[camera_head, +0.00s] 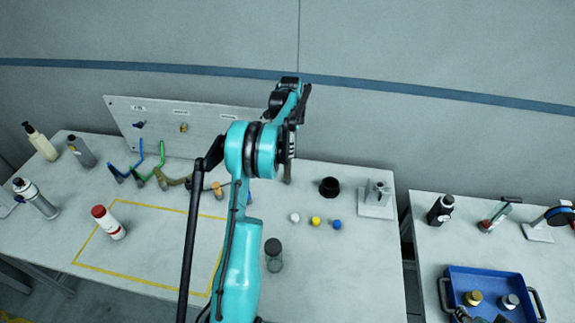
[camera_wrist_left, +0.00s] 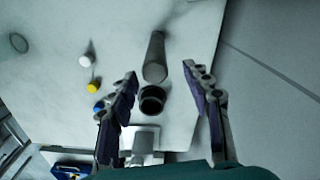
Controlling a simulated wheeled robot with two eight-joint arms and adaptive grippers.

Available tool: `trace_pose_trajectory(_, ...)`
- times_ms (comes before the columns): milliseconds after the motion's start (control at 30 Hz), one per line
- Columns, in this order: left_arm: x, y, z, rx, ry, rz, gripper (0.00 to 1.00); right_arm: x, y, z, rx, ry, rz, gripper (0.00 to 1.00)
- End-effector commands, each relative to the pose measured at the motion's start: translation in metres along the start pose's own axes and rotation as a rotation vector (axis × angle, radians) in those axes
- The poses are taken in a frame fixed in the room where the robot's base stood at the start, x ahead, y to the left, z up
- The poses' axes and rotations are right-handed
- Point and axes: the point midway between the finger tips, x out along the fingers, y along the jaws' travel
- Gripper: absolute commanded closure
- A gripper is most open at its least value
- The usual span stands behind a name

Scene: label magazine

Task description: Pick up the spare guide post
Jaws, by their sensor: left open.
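The likely spare guide post is a plain grey cylinder (camera_wrist_left: 155,57), standing upright on the table. In the head view only a small part of this post (camera_head: 287,173) shows below my left gripper (camera_head: 290,146), left of a black cup. In the left wrist view my left gripper (camera_wrist_left: 160,72) is open, with the post appearing between its fingertips and nothing held. The fingers appear above the post; I cannot tell the exact gap.
The black cup (camera_head: 329,187) stands close to the post, with a pale stand (camera_head: 376,207) beyond it. Small white (camera_head: 294,217), yellow (camera_head: 316,221) and blue (camera_head: 337,224) caps lie in front. A grey panel (camera_head: 165,125) with hooks stands behind left. A blue tray (camera_head: 488,273) sits on the right table.

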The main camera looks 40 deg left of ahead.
Motion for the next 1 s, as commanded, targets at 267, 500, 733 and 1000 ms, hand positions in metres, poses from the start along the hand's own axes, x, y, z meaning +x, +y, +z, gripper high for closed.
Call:
trace_pose_trajectory(267,0.03,0.0,0.003,0.003,0.0,0.001,0.51,0.005,0.0,0.004,0.0,0.0,0.0,0.6)
trace_pose_trajectory(500,0.063,0.004,0.01,0.002,0.0,0.001,0.51,0.012,0.0,0.009,0.0,0.0,0.0,0.6)
trace_pose_trajectory(733,0.077,0.004,0.01,0.002,0.0,0.001,0.51,0.013,0.0,0.009,0.0,0.0,0.0,0.6)
trace_pose_trajectory(1000,0.076,0.004,0.01,0.002,0.0,0.001,0.93,0.013,0.0,0.009,0.0,0.0,0.0,0.6)
